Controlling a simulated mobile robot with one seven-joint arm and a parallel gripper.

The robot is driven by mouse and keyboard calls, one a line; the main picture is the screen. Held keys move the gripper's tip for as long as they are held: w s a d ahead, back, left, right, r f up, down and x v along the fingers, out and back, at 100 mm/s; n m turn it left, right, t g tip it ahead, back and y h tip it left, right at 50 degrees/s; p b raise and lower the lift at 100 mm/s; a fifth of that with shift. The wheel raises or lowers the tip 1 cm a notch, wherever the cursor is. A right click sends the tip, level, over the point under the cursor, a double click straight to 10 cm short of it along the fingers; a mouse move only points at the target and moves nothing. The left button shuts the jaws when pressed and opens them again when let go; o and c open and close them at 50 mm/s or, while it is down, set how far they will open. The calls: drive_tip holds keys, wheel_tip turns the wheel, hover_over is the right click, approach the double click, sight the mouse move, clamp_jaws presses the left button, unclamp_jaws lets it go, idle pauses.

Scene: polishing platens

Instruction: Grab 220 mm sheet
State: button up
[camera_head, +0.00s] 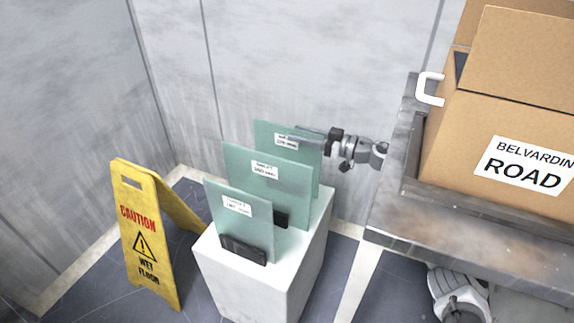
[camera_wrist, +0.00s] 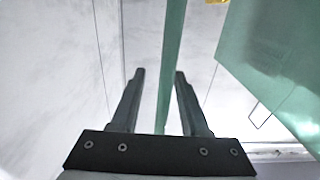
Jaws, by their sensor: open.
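Three upright green glass sheets stand one behind another on a white pedestal (camera_head: 297,262). The rear sheet (camera_head: 264,132) has a small label that seems to read 220 mm, though it is blurred. My gripper (camera_head: 296,136) reaches in from the right at this sheet's upper part. In the wrist view, my gripper (camera_wrist: 160,75) is open, with the sheet's thin edge (camera_wrist: 171,60) between its fingers and gaps on both sides. The middle sheet (camera_head: 285,189) and the front sheet (camera_head: 228,218) carry labels too small to read surely. Another sheet face (camera_wrist: 275,65) is right of the fingers.
A yellow wet-floor sign (camera_head: 150,240) stands left of the pedestal. A metal cart (camera_head: 440,225) with a cardboard box (camera_head: 520,90) is at the right. Grey walls close in behind the sheets. Black holders (camera_head: 243,250) grip the sheets' bases.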

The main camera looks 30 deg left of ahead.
drive_tip(key=shift+a, duration=0.55)
clamp_jaws()
idle(0.9)
drive_tip(key=shift+r, duration=0.2)
